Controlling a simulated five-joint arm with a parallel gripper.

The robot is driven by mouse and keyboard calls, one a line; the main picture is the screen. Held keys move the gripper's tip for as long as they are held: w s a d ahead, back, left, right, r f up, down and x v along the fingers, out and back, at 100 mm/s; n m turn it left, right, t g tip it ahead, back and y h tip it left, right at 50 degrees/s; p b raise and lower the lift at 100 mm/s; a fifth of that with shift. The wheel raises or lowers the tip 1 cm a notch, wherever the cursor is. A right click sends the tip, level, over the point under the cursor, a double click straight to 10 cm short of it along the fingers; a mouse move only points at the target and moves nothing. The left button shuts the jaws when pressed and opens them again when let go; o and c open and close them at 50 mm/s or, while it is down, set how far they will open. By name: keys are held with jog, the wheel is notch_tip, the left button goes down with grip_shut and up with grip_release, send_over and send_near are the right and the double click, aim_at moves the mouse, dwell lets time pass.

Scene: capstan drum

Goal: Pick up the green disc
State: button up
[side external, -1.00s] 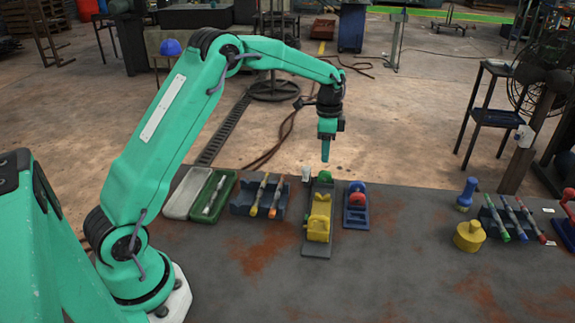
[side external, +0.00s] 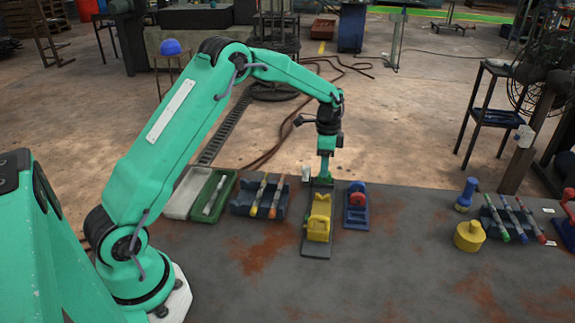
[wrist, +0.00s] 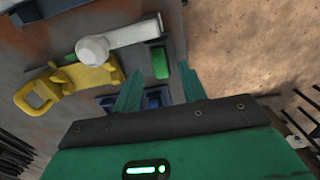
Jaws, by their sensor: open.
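The green disc (wrist: 160,62) shows edge-on in the wrist view, standing in a dark holder. In the side view it is mostly hidden behind my gripper (side external: 324,177), at the far end of the grey board that carries a yellow mechanism (side external: 318,218). My gripper points down there. In the wrist view my gripper (wrist: 160,71) is open, its two green fingers spread to either side of the disc in the picture. I cannot tell whether the fingertips are level with the disc or above it. Nothing is held.
A blue holder with a red part (side external: 356,198) is close on the right. A tray of tools (side external: 259,195) lies further left. A yellow knobbed weight (side external: 468,237) stands right. The front tabletop is clear.

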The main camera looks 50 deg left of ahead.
jog(key=shift+f, duration=1.4)
grip_shut()
